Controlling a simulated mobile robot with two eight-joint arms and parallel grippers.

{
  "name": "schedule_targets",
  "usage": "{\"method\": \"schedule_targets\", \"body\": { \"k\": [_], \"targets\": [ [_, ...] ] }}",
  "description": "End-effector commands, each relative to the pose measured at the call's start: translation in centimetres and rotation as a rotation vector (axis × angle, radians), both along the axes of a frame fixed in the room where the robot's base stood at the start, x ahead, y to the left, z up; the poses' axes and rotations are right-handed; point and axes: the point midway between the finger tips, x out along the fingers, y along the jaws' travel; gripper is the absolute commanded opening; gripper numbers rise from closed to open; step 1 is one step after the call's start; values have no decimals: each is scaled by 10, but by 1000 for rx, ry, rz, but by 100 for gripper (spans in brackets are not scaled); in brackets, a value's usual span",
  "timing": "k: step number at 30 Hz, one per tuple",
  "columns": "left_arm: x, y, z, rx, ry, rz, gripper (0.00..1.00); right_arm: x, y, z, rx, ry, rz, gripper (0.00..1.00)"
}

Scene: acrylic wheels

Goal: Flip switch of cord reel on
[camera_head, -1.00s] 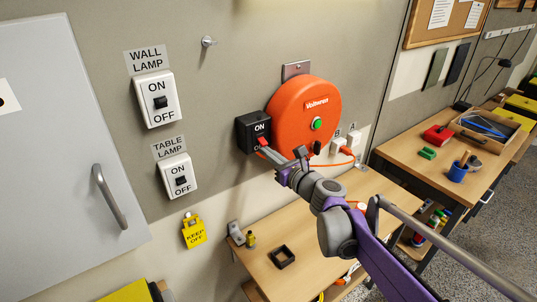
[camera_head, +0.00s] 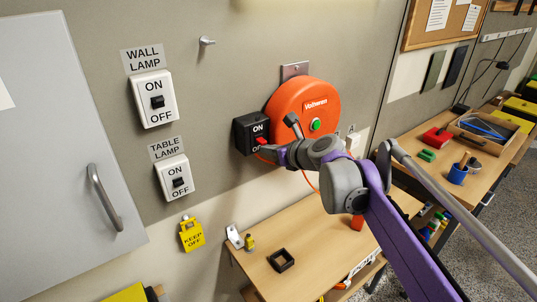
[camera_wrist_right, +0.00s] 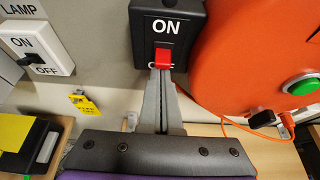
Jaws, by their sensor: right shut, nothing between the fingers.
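The cord reel (camera_head: 303,105) is a round orange housing with a green button on the wall. Its black switch box (camera_head: 243,132) is at its left, marked ON above and OFF below. The red switch lever (camera_wrist_right: 164,56) stands between the two labels in the right wrist view; its lower end is beside the partly hidden OFF. My right gripper (camera_wrist_right: 162,71) is shut and empty, with its fingertips just under the lever and over the OFF label. I cannot tell whether they touch it. In the head view this gripper (camera_head: 268,152) is below the box, its fingers largely hidden.
The wall lamp switch (camera_head: 155,99) and table lamp switch (camera_head: 175,178) are left of the reel. A yellow KEEP OFF padlock (camera_head: 191,235) hangs below them. A wooden bench (camera_head: 310,235) stands below the reel. An orange cord (camera_wrist_right: 235,128) runs beneath the reel.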

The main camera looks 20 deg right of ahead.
Motion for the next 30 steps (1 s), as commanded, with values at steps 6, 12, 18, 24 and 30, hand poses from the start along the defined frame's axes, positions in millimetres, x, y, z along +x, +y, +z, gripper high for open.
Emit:
{"method": "schedule_targets", "body": {
  "k": [6,12,18,24,30],
  "targets": [
    [1,0,2,0,-1,0,100,0,0,11,-26,77,0,0],
    [0,0,1,0,-1,0,100,0,0,9,-27,75,1,0],
    [2,0,5,0,-3,0,100,0,0,14,-26,74,1,0],
    [4,0,12,0,-8,0,100,0,0,24,-26,74,1,0],
    [4,0,13,0,-8,0,100,1,0,27,-25,71,-3,0]
  ]
}}
